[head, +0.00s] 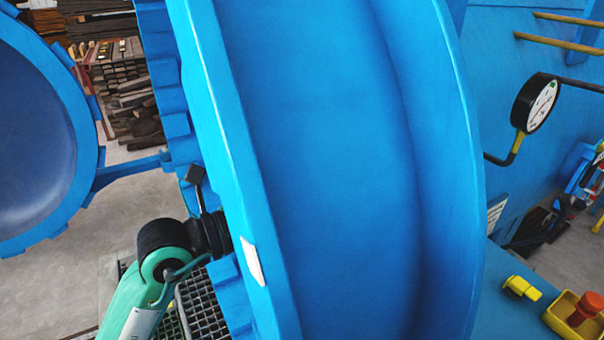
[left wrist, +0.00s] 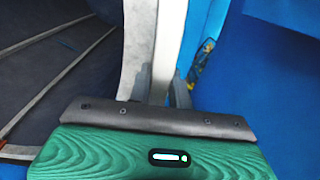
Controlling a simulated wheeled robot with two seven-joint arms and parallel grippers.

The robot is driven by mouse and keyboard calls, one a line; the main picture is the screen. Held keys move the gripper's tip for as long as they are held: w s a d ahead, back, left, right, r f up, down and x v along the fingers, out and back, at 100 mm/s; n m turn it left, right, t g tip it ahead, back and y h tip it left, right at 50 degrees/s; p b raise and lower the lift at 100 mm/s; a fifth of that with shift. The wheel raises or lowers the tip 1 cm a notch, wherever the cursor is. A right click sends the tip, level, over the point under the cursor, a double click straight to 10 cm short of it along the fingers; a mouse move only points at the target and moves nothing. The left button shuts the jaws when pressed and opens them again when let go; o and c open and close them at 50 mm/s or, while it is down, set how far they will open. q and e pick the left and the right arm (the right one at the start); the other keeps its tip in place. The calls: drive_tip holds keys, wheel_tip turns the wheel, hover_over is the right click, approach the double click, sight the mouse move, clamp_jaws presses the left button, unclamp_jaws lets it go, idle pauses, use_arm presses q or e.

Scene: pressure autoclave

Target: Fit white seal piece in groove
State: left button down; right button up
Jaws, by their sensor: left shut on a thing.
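My left gripper (left wrist: 163,88) is shut on the white seal piece (left wrist: 166,55), a pale strip running up from between the fingers in the left wrist view. Its lower end is hidden behind the dark gripper edge. I cannot tell whether the strip touches or sits in the groove. In the head view my left arm comes in from the lower left to the blue vessel's rim (head: 225,125). The groove is not clearly visible in either view. My right gripper is not in view.
The round blue door (head: 85,130) stands open at the left. A pressure gauge (head: 537,103) sticks out at the right. A yellow box with a red button (head: 587,306) is at the lower right. Stacked timber (head: 125,90) lies behind.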

use_arm(q)
drive_tip(key=shift+s+a+p, duration=0.25)
drive_tip(key=shift+s+p, duration=0.05)
drive_tip(key=shift+p, duration=0.05)
idle(0.3)
drive_tip(key=shift+p+x, duration=0.65)
drive_tip(key=shift+x, duration=2.9)
drive_tip(key=shift+p, duration=0.65)
drive_tip(key=shift+p+x, duration=0.35)
drive_tip(key=shift+x, duration=1.7)
